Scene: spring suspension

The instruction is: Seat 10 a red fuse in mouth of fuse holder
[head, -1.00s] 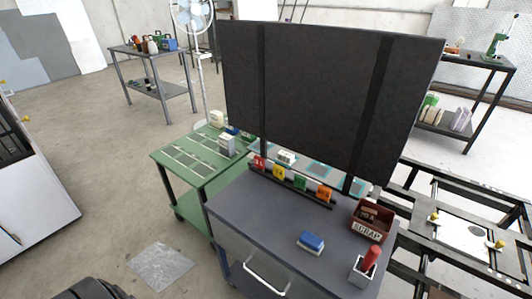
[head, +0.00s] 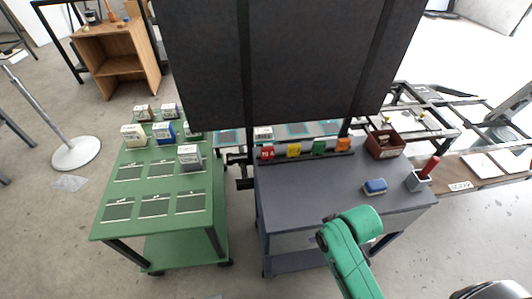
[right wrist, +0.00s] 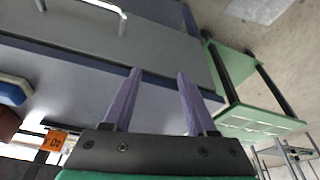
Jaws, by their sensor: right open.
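The red fuse, marked like 10 A (head: 267,152), stands at the left end of a dark rail along the back of the grey cart. Yellow (head: 293,149), green (head: 319,146) and orange (head: 343,144) pieces stand to its right. I cannot make out a fuse holder mouth for certain. My right gripper (right wrist: 159,72) has two purple fingers, spread apart with nothing between them, in the right wrist view. The orange piece also shows there (right wrist: 55,141), left of the fingers. The red fuse is not visible in that view. My left gripper is not in view.
A blue block (head: 375,186), a brown scrap bin (head: 385,146) and a grey box holding a red-handled item (head: 417,183) are on the grey cart (head: 300,190). A dark panel (head: 300,60) stands behind. The green cart (head: 122,190) at left carries several small boxes.

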